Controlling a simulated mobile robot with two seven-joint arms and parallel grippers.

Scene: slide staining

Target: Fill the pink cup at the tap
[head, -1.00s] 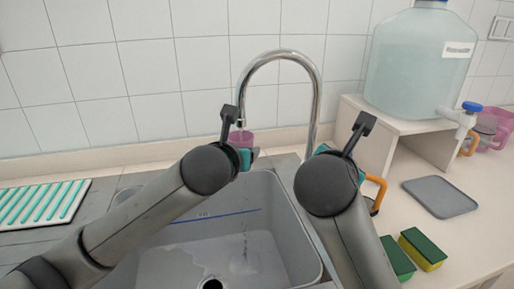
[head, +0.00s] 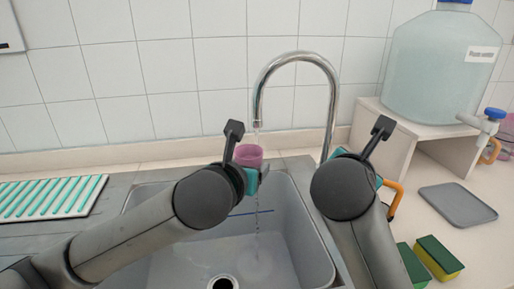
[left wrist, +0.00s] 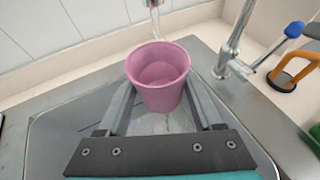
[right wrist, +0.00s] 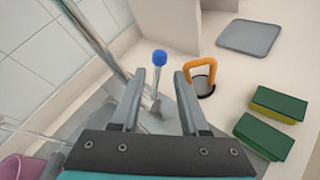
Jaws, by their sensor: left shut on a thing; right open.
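The pink cup (head: 249,157) is upright, with my left gripper (left wrist: 160,105) shut on it. In the left wrist view the cup (left wrist: 160,85) stands between the two fingers, its mouth up. The curved chrome tap (head: 331,90) is running: a thin stream leaves its spout (head: 257,123) and meets the view of the cup near its far rim. Water also shows below the cup, so I cannot tell how much enters it. My right gripper (right wrist: 160,72) is open and empty, its fingers either side of the tap's blue-knobbed lever (right wrist: 160,58).
The grey sink (head: 290,225) lies below, with a drain. A ribbed rack (head: 50,198) is at left. At right are a grey tray (head: 458,203), sponges (head: 438,257), an orange-handled object (right wrist: 201,75) near the lever, and a water tank (head: 440,75) on a stand.

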